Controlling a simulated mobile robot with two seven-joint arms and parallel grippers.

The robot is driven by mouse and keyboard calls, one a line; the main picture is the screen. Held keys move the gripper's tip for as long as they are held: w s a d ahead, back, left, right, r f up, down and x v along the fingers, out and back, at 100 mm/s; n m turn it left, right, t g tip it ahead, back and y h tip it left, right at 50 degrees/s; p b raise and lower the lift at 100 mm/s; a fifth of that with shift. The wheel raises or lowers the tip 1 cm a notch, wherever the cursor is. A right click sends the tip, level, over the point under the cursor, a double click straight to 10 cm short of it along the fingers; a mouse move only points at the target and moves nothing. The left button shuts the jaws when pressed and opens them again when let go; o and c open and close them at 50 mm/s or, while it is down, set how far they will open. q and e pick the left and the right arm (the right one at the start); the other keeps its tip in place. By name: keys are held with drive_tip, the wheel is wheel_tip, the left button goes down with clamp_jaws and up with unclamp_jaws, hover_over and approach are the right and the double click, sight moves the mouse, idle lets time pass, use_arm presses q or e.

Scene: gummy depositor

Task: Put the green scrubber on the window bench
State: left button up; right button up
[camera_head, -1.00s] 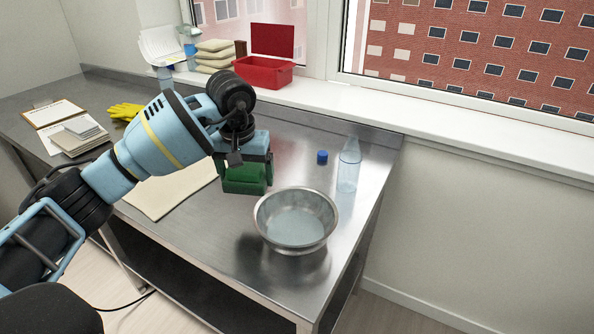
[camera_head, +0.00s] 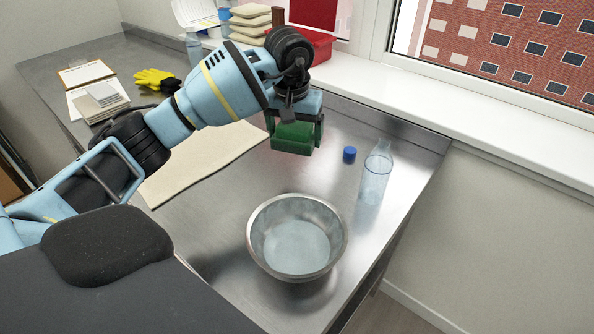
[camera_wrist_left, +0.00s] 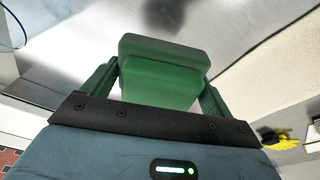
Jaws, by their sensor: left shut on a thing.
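My left gripper (camera_head: 294,148) is shut on the green scrubber (camera_head: 293,136), a green block held between its two fingers. The scrubber also shows in the left wrist view (camera_wrist_left: 162,70), with a finger on each side of it. It is held above the steel table, behind the metal bowl. The window bench (camera_head: 465,112) is the white sill along the wall under the window, behind and to the right of the gripper. My right gripper is not in view.
A metal bowl (camera_head: 255,230), a clear bottle (camera_head: 375,178) and a blue cap (camera_head: 349,154) stand on the steel table (camera_head: 205,235). A red bin (camera_head: 320,47) and stacked beige pads (camera_head: 250,22) are on the sill's left part. The sill right of the bin is clear.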

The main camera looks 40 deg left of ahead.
sight(293, 129)
use_arm(q)
drive_tip(key=shift+f, duration=4.7)
drive_tip(key=shift+f, duration=0.2)
drive_tip(key=o, duration=0.7)
drive_tip(key=shift+r, duration=0.1)
drive_tip(key=r, duration=0.4)
drive_tip(key=s+r, duration=0.1)
drive_tip(key=r, duration=0.7)
drive_tip(key=shift+s+d, duration=0.3)
